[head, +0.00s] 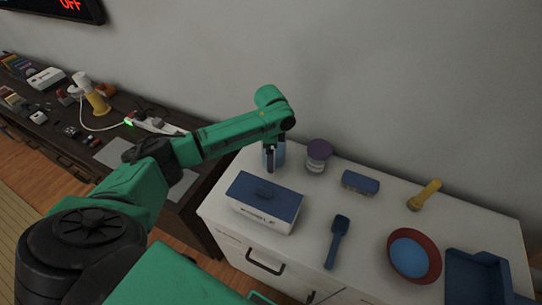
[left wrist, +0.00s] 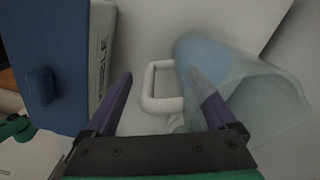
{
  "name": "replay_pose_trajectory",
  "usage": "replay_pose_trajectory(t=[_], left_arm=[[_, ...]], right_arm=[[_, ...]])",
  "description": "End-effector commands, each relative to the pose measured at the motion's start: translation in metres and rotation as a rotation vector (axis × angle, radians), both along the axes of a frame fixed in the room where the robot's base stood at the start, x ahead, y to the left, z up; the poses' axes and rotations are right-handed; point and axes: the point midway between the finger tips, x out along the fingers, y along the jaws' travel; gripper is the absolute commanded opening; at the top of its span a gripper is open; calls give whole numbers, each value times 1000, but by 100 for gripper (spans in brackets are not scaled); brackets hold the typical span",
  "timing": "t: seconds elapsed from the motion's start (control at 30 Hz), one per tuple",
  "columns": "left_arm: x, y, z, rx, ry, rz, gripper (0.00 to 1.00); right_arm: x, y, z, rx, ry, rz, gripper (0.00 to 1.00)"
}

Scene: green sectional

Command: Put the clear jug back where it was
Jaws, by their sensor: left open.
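The clear jug (left wrist: 250,85), pale bluish and see-through with a white handle (left wrist: 150,100), fills the right of the left wrist view. In the head view the jug (head: 281,155) stands on the white cabinet top behind the blue-lidded box, partly hidden by my left gripper (head: 270,160). In the left wrist view my left gripper (left wrist: 160,75) is open, with the handle showing between its two fingers. The right finger overlaps the jug's side in the picture; I cannot tell whether it touches. My right gripper is not in view.
The blue-lidded white box (head: 264,200) stands close in front of the jug. A purple-lidded jar (head: 318,154) is to its right. A blue block (head: 360,183), yellow flashlight (head: 425,194), blue scoop (head: 338,240), red-rimmed bowl (head: 434,258) and blue tray (head: 470,280) are farther right.

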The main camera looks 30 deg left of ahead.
Motion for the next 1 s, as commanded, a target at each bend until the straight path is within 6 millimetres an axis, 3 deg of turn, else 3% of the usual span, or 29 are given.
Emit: replay_pose_trajectory(t=[0.4, 0.5, 1.0], left_arm=[[1, 0, 98, -1, -5, 1, 90], [0, 0, 112, -1, -2, 1, 90], [-1, 0, 117, -1, 0, 1, 90]], right_arm=[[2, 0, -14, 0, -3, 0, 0], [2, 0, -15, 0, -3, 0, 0], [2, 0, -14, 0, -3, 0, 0]])
